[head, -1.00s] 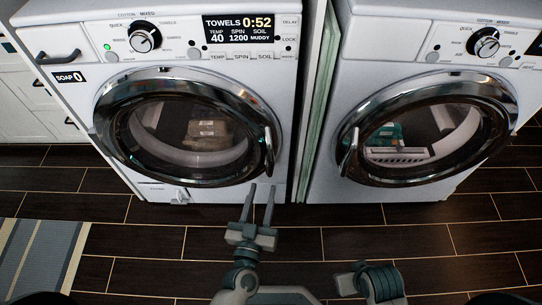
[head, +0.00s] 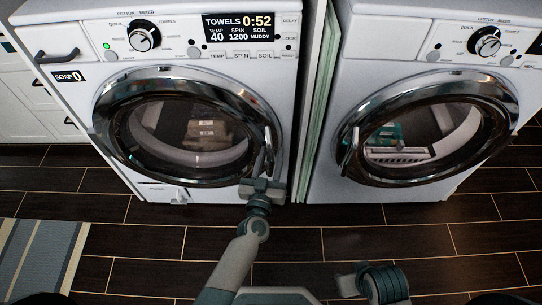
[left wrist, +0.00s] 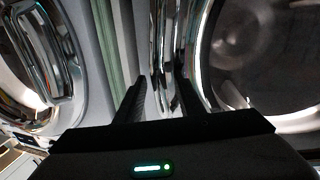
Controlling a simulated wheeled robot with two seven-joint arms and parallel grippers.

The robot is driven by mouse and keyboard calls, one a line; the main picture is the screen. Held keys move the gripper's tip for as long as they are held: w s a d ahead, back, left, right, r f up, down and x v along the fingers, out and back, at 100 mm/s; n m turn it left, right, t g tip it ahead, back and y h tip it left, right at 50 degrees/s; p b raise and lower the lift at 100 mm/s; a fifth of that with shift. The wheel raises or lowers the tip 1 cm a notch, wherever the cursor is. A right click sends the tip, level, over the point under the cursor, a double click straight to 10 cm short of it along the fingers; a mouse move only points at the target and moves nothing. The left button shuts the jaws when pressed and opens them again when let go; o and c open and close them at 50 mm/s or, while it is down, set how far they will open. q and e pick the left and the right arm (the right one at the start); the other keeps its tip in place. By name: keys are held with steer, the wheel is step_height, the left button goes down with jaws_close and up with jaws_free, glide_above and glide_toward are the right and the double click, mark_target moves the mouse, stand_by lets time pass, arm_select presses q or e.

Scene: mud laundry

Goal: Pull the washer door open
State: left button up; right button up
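The washer (head: 60,110) is the white machine at left in the head view, with a soap drawer and a lit display. Its round chrome-rimmed door (head: 112,140) is shut. The upright chrome door handle (head: 268,148) is at the door's right side and also shows in the left wrist view (left wrist: 166,45). My left gripper (head: 263,172) is at the lower end of this handle. In the left wrist view its two dark fingers (left wrist: 158,92) are apart, one on each side of the handle. Contact cannot be told.
A second white machine (head: 325,165) with a shut round door and a chrome handle (head: 349,152) stands close at right. A narrow pale green gap strip (head: 318,100) lies between them. Dark floor tiles (head: 150,245) in front are clear, with a striped rug (head: 40,255) at left.

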arm_select(q)
steer(key=shift+s, duration=0.1)
jaws_close()
